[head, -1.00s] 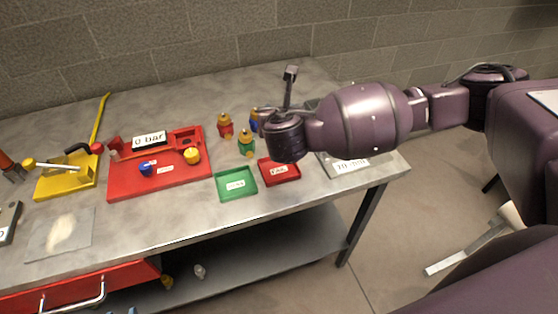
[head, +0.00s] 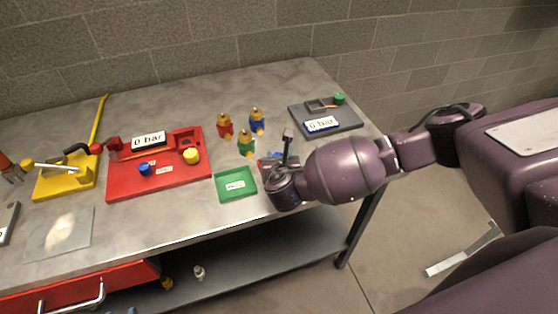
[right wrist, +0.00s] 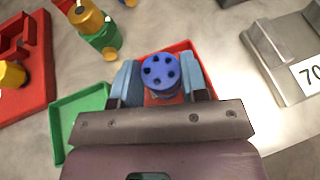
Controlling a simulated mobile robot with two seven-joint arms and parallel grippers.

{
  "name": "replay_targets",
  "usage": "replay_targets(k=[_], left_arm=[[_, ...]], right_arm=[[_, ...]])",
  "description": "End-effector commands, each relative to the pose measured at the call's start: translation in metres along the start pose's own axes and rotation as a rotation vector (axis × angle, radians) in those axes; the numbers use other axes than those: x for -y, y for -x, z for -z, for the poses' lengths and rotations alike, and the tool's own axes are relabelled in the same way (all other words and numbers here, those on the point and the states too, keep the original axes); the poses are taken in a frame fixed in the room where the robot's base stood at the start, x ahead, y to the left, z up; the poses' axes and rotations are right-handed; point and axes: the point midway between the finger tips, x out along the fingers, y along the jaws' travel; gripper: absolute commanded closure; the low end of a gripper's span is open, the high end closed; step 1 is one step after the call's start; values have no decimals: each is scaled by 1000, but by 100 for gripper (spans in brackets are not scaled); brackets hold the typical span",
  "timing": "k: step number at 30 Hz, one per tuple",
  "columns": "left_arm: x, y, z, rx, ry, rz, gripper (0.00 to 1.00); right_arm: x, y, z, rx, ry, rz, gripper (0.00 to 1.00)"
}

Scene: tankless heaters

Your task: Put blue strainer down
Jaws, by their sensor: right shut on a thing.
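The blue strainer (right wrist: 160,72), a round piece with dark holes in its top, is between the two fingers of my right gripper (right wrist: 162,82). The gripper is shut on it, over the red tray (right wrist: 182,50). I cannot tell whether the strainer touches the tray floor. In the head view my right wrist hides most of the red tray and the strainer. The green tray (head: 235,184) lies directly left of it and is empty except for a label. My left gripper is not in view.
Red (head: 225,125), blue (head: 257,121) and green (head: 245,143) pieces with yellow tops stand behind the trays. A red station (head: 180,178) with a gauge is to the left. A grey gauge plate (head: 347,119) is at the back right. The table's front edge is close.

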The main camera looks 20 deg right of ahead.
Motion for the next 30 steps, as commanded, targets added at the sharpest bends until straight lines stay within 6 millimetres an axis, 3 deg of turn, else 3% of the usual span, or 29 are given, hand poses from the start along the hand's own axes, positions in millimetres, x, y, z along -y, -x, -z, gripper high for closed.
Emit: replay_targets(k=[13, 14, 18, 30], left_arm=[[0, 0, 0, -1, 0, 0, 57], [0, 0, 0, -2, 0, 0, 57], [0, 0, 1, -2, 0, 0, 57], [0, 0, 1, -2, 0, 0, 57]], right_arm=[[0, -4, 8, 2, 0, 0, 84], [0, -4, 8, 2, 0, 0, 55], [0, -4, 8, 1, 0, 0, 34], [0, 3, 7, 0, 0, -1, 34]])
